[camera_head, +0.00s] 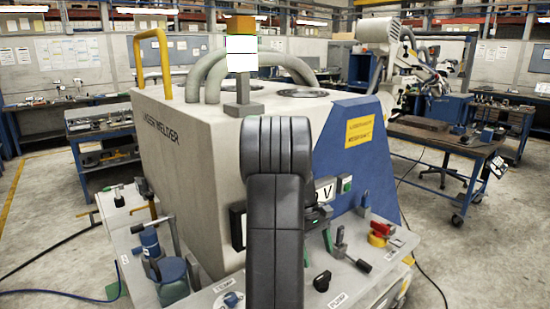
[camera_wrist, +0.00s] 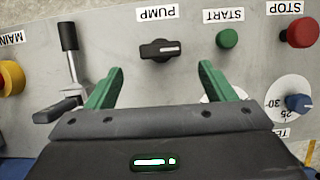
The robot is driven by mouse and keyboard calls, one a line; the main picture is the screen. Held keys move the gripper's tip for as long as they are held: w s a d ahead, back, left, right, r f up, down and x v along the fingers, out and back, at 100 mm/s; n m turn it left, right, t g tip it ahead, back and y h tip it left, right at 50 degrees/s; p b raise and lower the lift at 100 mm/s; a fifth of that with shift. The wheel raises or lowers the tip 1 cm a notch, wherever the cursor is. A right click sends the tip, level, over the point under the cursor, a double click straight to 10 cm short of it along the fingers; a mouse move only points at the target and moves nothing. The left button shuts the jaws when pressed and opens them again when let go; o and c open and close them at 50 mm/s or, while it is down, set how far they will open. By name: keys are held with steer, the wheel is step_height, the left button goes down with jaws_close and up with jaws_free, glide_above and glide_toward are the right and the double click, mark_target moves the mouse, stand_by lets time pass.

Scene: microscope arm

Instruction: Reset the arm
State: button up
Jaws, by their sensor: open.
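A laser welder cabinet (camera_head: 200,140) fills the middle of the head view. A white jointed device (camera_head: 385,38), possibly the microscope arm, stands behind its right side, far from my gripper. My gripper (camera_wrist: 163,84) is open and empty, with its two green fingers apart over the control panel (camera_wrist: 190,75). In the wrist view, the black PUMP knob (camera_wrist: 160,50) lies just beyond the gap between the fingers. A metal lever with a black grip (camera_wrist: 70,50) stands left of the left finger. My arm hides part of the cabinet in the head view.
The wrist view shows a green START button (camera_wrist: 227,38), a red STOP button (camera_wrist: 298,31), a blue-knobbed dial (camera_wrist: 298,103) and a yellow MAIN switch (camera_wrist: 12,78). Blue clamp-like hardware (camera_head: 150,243) stands at the panel's left. A work table (camera_head: 440,135) stands at right, with open floor around it.

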mark_target(322, 275)
steer(key=x, duration=0.7)
steer(key=shift+p, duration=0.3)
steer(key=shift+n, duration=0.3)
